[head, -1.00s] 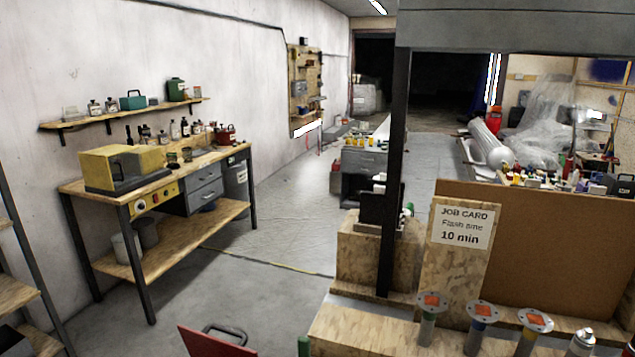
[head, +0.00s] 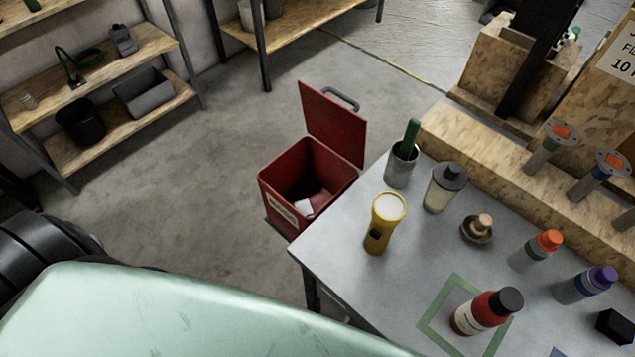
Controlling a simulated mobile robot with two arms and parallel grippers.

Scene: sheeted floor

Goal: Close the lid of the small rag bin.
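The small rag bin (head: 283,208) is a red square metal box with a label on its front, standing beside the left corner of the table. Its red lid (head: 333,124) stands open, tilted up at the back right, with a dark handle (head: 341,98) at its top edge. Neither of my grippers is in the head view.
A grey table (head: 340,246) at right holds a yellow flashlight (head: 379,238), a cup (head: 402,168), several bottles and a green taped square (head: 437,311). A pale green surface (head: 180,318) fills the lower left. Shelves (head: 130,130) stand at upper left. The floor (head: 180,200) left of the bin is clear.

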